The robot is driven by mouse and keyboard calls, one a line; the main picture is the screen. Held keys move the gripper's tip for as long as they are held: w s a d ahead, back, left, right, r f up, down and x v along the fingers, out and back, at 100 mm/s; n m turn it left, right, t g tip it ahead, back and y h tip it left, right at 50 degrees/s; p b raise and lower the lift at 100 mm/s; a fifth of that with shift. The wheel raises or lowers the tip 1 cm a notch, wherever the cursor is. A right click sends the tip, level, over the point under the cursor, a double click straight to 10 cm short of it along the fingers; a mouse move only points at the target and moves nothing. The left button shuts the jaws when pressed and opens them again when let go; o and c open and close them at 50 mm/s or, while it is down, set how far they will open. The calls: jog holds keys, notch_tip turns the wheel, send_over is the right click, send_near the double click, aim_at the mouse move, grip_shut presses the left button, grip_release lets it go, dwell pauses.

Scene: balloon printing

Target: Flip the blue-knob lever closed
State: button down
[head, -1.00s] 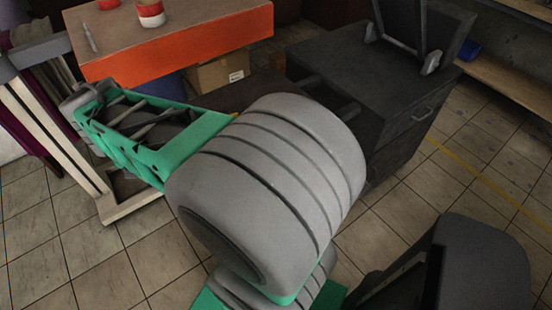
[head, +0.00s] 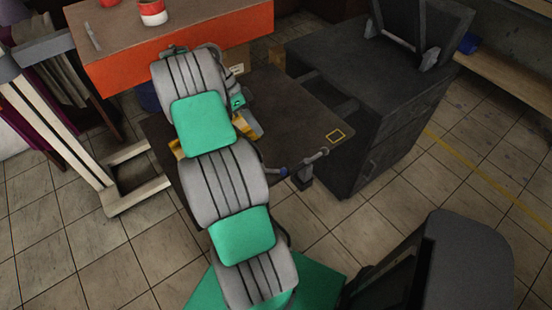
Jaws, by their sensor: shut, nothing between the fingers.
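The blue knob (head: 283,171) sits at the end of a short dark lever that sticks out from the board's front edge, right of my arm. Part of the lever is hidden behind my arm, so I cannot tell its full angle. A metal clamp (head: 313,163) with a grey bar stands just right of the knob. My arm reaches up over the left of the dark board. Its wrist bends down behind the upper links, left of and beyond the knob. My gripper's fingers are hidden, and I see no contact with the knob.
The dark board (head: 303,112) has a small yellow square outline and yellow pieces by my arm. A black cabinet (head: 385,115) stands right, an orange-sided table (head: 180,55) behind, a pale rack (head: 130,195) left.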

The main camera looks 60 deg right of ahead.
jog(key=b+x, duration=0.2)
jog(key=x, duration=0.6)
jog(key=shift+s+f+b, duration=0.25)
jog(key=shift+f+b, duration=0.05)
jog(key=shift+f, duration=0.05)
jog(key=s+a, duration=0.2)
jog(key=shift+s+a+f, duration=0.1)
jog(key=shift+s+f, duration=0.3)
jog(key=shift+s+a+f, duration=0.15)
jog(key=shift+s+f, duration=0.05)
jog(key=shift+s+a, duration=0.1)
jog(key=shift+a, duration=0.05)
